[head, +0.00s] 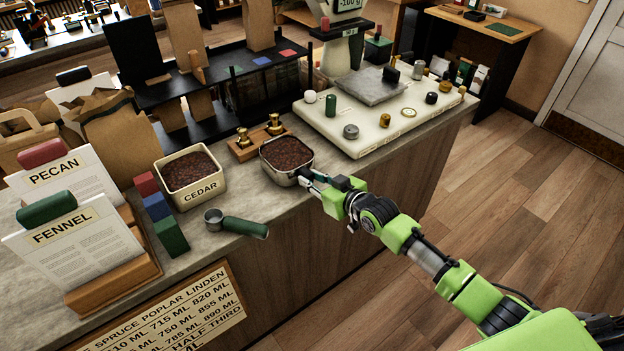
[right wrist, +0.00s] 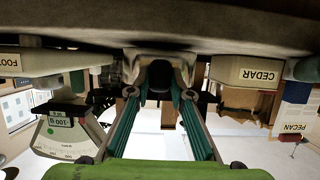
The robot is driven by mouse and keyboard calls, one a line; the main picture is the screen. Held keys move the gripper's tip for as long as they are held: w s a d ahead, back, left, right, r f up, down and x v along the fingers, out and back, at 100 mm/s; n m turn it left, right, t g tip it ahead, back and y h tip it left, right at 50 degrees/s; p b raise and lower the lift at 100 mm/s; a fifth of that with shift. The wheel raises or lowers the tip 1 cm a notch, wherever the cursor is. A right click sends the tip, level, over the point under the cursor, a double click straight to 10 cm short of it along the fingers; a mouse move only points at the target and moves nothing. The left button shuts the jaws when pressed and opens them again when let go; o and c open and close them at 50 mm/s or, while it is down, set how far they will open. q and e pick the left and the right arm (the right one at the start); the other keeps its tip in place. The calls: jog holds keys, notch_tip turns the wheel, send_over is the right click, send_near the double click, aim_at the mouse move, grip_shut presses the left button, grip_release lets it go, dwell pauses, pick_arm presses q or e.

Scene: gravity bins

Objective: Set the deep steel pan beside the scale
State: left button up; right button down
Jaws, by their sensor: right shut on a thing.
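The deep steel pan (head: 297,179) is squarish with rounded corners and is full of dark brown beans. In the head view it is at the counter's front edge, left of the scale. My right gripper (head: 313,182) is shut on its short handle at the front right. In the upside-down right wrist view, a dark piece (right wrist: 160,76) sits between the fingertips. I cannot tell whether the pan touches the counter. The scale (head: 373,87) has a grey plate and a display reading -100 g. My left gripper is out of view.
A cream board (head: 351,146) with small weights and knobs lies close right of the pan. A wooden block with brass weights (head: 246,149) is behind it. The CEDAR bin (head: 199,192) and a green-handled scoop (head: 243,227) are left. Bare counter shows left of the pan.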

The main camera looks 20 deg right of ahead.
jog(key=shift+f+b, duration=0.3)
jog(key=shift+f, duration=0.1)
jog(key=c, duration=1.7)
grip_release()
jog(key=v, duration=1.2)
